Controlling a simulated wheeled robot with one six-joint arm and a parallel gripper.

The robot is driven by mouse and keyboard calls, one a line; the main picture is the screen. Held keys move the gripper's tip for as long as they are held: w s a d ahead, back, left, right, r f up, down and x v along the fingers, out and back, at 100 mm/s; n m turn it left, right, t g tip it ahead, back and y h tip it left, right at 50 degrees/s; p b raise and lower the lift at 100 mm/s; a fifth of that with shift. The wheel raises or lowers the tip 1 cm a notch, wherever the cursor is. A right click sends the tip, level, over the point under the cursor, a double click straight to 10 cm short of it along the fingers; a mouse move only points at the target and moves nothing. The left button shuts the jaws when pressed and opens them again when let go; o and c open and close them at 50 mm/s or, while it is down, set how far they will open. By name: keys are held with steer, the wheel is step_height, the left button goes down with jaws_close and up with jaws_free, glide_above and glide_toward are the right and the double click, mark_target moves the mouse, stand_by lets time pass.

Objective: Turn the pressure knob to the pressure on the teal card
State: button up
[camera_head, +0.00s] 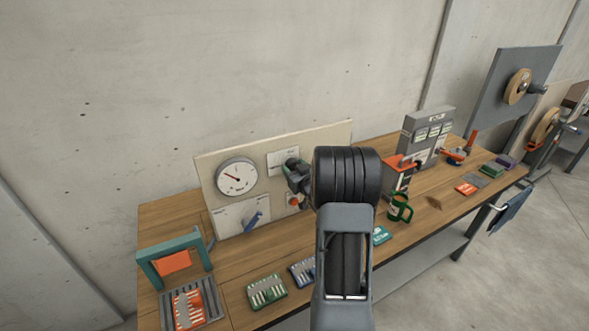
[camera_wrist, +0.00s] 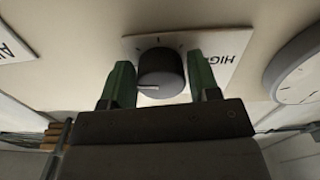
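The pressure knob (camera_wrist: 163,72) is round and dark, on a white plate on the panel; its white pointer line points left in the wrist view. My gripper (camera_wrist: 162,65) has its green fingers on either side of the knob, very close to it; whether they touch is unclear. In the head view my gripper (camera_head: 297,170) is at the panel (camera_head: 270,150) and hides the knob. The round gauge (camera_head: 237,178) on the panel has a needle pointing up and left; part of it shows in the wrist view (camera_wrist: 298,72). The teal card (camera_head: 381,235) lies on the bench, its writing too small to read.
A blue lever (camera_head: 253,222) and a red button (camera_head: 294,200) are on the panel. A green mug (camera_head: 400,208) and a grey control box (camera_head: 429,133) stand to the right. Green and blue trays (camera_head: 267,291) lie at the front of the wooden bench (camera_head: 235,275).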

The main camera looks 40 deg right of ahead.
steer(key=c, duration=0.6)
steer(key=shift+o, duration=0.2)
steer(key=shift+f+n+b, duration=0.2)
steer(key=shift+n+b, duration=0.1)
steer(key=shift+b, duration=0.45)
steer(key=n+b, duration=0.1)
steer(key=b, duration=0.3)
steer(key=shift+f+n, duration=0.1)
steer(key=shift+n, duration=0.3)
steer(key=n+b, duration=0.2)
steer(key=b, duration=0.1)
steer(key=shift+d+b, duration=0.1)
steer(key=shift+b, duration=0.25)
steer(key=shift+r+n+b, duration=0.25)
steer(key=shift+n+b, duration=0.4)
steer(key=shift+n, duration=0.05)
steer(key=shift+r, duration=0.1)
steer(key=o, duration=0.9)
